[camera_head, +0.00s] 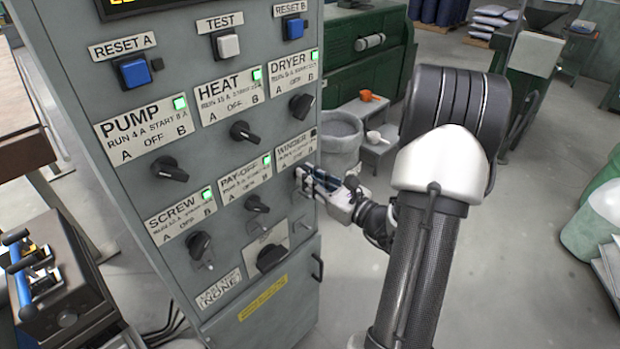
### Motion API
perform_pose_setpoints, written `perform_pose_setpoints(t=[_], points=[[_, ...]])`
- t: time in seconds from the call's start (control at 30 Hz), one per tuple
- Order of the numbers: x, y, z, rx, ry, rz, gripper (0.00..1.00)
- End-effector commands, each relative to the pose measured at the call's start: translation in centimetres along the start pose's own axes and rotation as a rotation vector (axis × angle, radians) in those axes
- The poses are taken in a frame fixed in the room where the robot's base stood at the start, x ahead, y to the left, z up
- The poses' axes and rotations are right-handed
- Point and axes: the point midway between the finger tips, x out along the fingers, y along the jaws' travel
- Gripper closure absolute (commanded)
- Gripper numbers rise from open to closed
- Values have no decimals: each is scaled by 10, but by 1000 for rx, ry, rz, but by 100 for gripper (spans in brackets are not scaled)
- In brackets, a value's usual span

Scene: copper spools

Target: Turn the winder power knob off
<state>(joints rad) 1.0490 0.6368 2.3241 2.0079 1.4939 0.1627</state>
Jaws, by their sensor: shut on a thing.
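The grey control panel (233,133) stands on the left with several black knobs under white labels. The winder label (296,149) is at the right end of the lower knob row. Its indicator lamp (313,132) looks dark, while the lamps on the other labels glow green. My gripper (306,180) is at the panel just below the winder label, shut on the winder knob. The knob is hidden behind the fingers, so its pointing direction cannot be seen.
The pay-off knob (257,204) sits just left of my gripper. A panel handle (317,267) sticks out below. A grey bin (340,140) and a small step (376,140) stand behind. Open floor lies to the right of the panel.

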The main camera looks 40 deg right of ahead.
Motion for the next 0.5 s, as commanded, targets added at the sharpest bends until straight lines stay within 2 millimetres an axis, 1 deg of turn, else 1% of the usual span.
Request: perform_pose_setpoints(t=[0.07,0.1,0.3,0.37,0.5], points=[[0,0,0,1,1,0,100],[0,0,0,1,1,0,85],[0,0,0,1,1,0,72],[0,0,0,1,1,0,68],[0,0,0,1,0,0,68]])
